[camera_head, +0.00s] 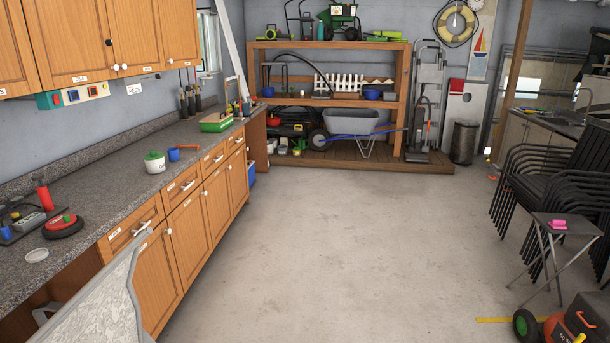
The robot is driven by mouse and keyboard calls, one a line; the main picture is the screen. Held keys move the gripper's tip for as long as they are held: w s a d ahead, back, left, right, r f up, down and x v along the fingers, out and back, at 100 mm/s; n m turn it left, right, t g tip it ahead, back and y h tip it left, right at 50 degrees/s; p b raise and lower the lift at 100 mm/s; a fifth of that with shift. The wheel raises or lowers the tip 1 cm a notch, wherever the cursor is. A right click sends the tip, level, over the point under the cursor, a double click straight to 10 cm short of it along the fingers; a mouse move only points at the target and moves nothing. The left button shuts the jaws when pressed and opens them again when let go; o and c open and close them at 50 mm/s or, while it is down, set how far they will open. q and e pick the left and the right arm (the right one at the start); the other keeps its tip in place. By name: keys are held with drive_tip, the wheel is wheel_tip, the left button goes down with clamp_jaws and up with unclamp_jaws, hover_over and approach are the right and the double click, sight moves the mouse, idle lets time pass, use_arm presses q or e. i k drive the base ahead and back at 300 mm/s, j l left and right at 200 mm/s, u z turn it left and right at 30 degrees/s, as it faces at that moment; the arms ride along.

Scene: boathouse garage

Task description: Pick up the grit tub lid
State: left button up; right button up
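A small round pale lid (37,255) lies flat on the near left part of the speckled grey counter (85,192). A white tub (154,164) with a green top and a small white knob stands upright farther along the same counter. No label can be read on either, so I cannot tell which one is the grit tub lid. Neither of my grippers shows in the head view.
A red-and-black round item (63,227) and a red bottle (43,194) stand near the pale lid. A blue cup (174,155) is beside the tub. A grey patterned panel (105,300) rises before the cabinets. The concrete floor (310,235) is clear mid-room; stacked black chairs (540,180) stand right.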

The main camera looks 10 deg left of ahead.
sight(154, 155)
drive_tip(key=i, duration=1.65)
drive_tip(key=i+j+u, duration=0.2)
drive_tip(key=i+u, duration=0.15)
drive_tip(key=i, duration=0.45)
drive_tip(key=i+u, duration=0.35)
drive_tip(key=i, duration=0.45)
